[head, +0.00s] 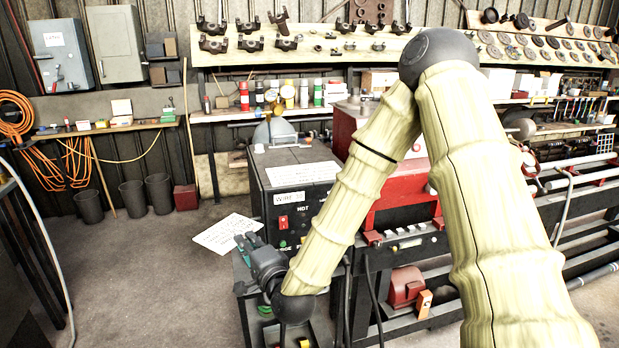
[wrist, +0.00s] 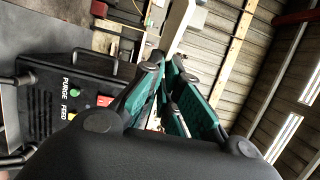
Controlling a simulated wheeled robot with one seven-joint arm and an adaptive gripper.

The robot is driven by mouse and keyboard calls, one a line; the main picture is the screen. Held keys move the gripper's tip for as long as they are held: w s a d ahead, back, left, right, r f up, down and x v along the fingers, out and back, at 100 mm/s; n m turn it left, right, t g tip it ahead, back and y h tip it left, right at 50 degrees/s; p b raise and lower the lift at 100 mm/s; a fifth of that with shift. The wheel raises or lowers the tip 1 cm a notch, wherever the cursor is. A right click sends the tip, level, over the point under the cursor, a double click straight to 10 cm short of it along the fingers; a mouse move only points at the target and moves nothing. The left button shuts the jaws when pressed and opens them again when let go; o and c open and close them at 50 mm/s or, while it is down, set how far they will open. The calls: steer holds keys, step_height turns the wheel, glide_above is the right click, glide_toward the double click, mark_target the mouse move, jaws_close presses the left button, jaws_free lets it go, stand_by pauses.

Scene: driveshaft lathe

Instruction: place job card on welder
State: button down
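The job card (head: 228,234) is a white sheet with printed lines, tilted in the air left of the welder. My gripper (head: 243,243) is shut on its near right edge, and the fingers cover that edge.
A white sheet or plate (head: 302,173) lies on the welder's top near the front. A red machine (head: 400,185) stands right behind my arm. A rounded grey object (head: 275,131) is behind the welder. The floor (head: 150,260) at left is open.

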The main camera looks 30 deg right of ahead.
steer(key=s+d+r+m+h+p, duration=0.1)
steer(key=d+r+m+h+p, duration=0.2)
steer(key=d, duration=0.6)
steer(key=s+d+r+h+p, duration=0.1)
steer(key=d+r+h, duration=0.1)
steer(key=d+r, duration=0.5)
steer(key=shift+g, duration=0.3)
steer(key=shift+w+d+f+p, duration=1.15)
steer(key=shift+w+d, duration=0.85)
steer(key=shift+d, duration=0.2)
steer(key=shift+w+d+f+p, duration=1)
steer(key=shift+w+d+f, duration=0.15)
steer(key=shift+w+d, duration=1)
steer(key=shift+w+d+f+p, duration=1.15)
steer(key=shift+w+d, duration=0.75)
steer(key=shift+d, duration=0.4)
steer(key=shift+f, duration=0.15)
steer(key=c, duration=1.6)
jaws_free()
steer(key=shift+c, duration=0.2)
steer(key=shift+r, duration=0.2)
